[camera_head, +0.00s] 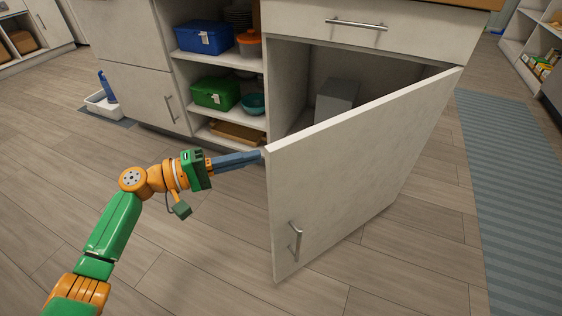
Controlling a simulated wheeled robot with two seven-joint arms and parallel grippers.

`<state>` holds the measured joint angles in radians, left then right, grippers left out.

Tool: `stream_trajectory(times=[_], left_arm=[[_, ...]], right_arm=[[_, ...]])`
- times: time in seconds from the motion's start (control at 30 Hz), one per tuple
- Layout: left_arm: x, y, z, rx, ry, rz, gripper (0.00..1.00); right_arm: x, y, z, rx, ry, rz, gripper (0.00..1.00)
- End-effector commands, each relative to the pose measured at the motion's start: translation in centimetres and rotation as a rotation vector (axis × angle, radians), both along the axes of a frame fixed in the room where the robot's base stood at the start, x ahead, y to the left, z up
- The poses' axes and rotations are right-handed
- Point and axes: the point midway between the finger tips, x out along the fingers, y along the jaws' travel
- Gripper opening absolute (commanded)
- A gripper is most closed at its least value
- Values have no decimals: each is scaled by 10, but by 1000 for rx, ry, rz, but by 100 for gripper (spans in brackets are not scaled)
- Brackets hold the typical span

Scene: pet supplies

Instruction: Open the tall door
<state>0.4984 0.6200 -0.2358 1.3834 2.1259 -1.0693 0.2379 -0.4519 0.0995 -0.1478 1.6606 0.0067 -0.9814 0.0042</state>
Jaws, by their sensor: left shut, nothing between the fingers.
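The tall door (365,165) is a pale cabinet door hinged at its right side. It stands wide open, swung out toward me, and its metal handle (296,241) faces me near the free edge. My left gripper (258,155) is shut and empty. Its fingertips are at the door's upper free corner, on the left; I cannot tell whether they touch it. The cabinet (306,75) behind the door shows a dark interior with a grey box (336,98) inside. The door hides the lower right of the interior. My right gripper is not in view.
Open shelves left of the compartment hold a blue box (204,37), a green box (215,93) and a teal bowl (253,104). A closed drawer (380,28) is above the door. A striped blue rug (510,190) lies at right. The wooden floor in front is clear.

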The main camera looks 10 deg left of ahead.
Motion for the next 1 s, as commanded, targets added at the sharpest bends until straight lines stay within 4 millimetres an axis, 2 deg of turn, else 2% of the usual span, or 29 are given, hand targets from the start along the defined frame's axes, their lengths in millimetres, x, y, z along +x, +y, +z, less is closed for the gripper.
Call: stream_trajectory(times=[0.27,0.4,0.6,1.0], left_arm=[[25,-55,0,0,-1,-1,0],[4,-68,2,2,1,0,0],[-7,-77,0,1,0,2,0],[-8,-78,0,1,0,3,0]], right_arm=[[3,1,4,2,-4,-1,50],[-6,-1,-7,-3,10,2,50],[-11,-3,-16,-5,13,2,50],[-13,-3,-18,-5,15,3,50]])
